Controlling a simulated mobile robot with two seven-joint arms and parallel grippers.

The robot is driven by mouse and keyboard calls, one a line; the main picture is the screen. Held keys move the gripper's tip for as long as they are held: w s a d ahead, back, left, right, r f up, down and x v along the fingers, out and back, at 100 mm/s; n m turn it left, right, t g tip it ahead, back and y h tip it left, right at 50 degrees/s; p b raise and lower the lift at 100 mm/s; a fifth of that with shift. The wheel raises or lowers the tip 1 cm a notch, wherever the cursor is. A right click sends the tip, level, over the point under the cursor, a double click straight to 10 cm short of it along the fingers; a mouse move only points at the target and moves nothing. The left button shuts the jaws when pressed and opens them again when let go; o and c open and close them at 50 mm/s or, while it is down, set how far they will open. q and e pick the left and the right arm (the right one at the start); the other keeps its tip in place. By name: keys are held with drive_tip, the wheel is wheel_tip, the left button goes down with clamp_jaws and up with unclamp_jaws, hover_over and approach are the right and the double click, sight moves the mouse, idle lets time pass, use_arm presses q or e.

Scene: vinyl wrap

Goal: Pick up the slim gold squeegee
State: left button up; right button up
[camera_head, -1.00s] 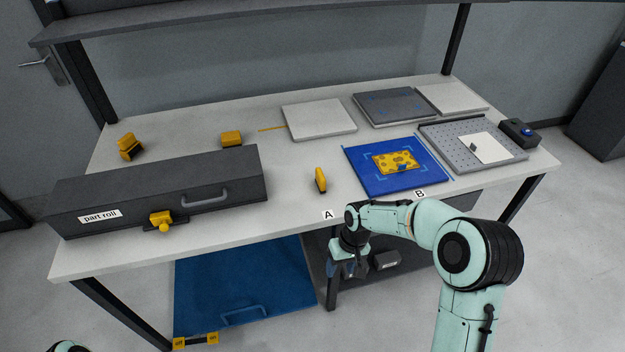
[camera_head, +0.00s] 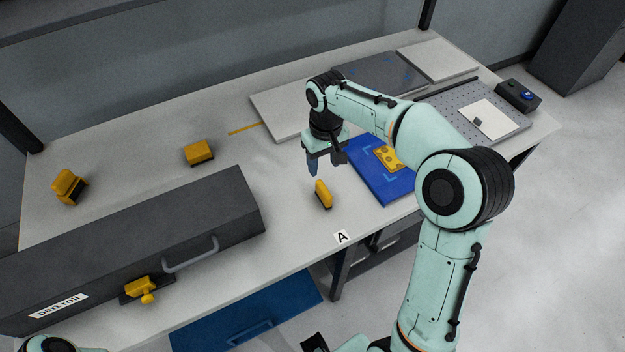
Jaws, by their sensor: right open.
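A slim gold squeegee (camera_head: 322,193) with a dark lower edge stands on the white table near its front, above the "A" label. My right gripper (camera_head: 326,165) is open and points down just behind and above this squeegee, apart from it and with nothing between its fingers. Two other gold tools are on the table: a blocky one (camera_head: 199,152) behind the dark box and one with a dark base (camera_head: 68,187) at the far left. My left gripper is not in view.
A dark "part roll" box (camera_head: 110,262) with a handle and a yellow knob fills the table's left front. A blue mat (camera_head: 366,177) with a yellow patterned piece lies right of the squeegee. Flat panels (camera_head: 272,110) and a perforated plate (camera_head: 505,128) lie behind and right.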

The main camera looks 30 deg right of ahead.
sight(323, 186)
drive_tip(key=f, duration=0.7)
drive_tip(key=shift+s+f+b, duration=0.1)
drive_tip(key=shift+s+b, duration=0.25)
drive_tip(key=shift+w+f, duration=0.15)
drive_tip(key=shift+f, duration=1.35)
drive_tip(key=shift+w+f, duration=0.15)
drive_tip(key=shift+f, duration=1.35)
clamp_jaws()
